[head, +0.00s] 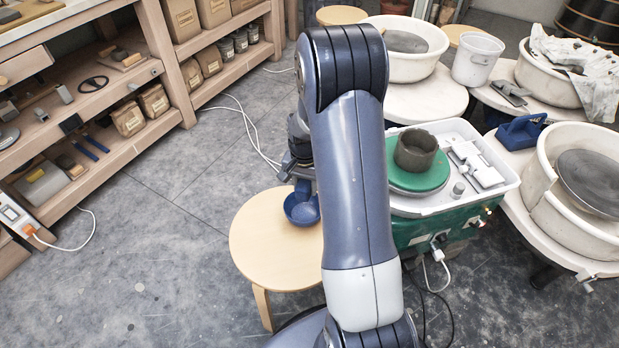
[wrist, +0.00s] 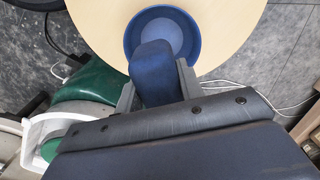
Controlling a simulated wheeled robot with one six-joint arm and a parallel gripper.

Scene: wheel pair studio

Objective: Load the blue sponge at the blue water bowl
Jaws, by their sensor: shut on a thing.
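The blue water bowl (head: 296,216) stands on a round light wooden stool (head: 262,252). In the wrist view the bowl (wrist: 182,24) lies just beyond my fingers, with pale blue inside. My gripper (wrist: 155,92) is shut on the dark blue sponge (wrist: 155,68), one finger on each side. The sponge overlaps the bowl's near part in the picture. In the head view my gripper (head: 297,172) is above the bowl, partly hidden behind my arm. I cannot tell whether the sponge touches the bowl or the water.
A pottery wheel in a white tray (head: 507,188) bears a green disc and a dark clay pot (head: 416,151), right of the stool. Wooden shelves (head: 172,95) stand at left. A white cable (head: 262,140) lies on the floor. Open floor (head: 165,230) is left of the stool.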

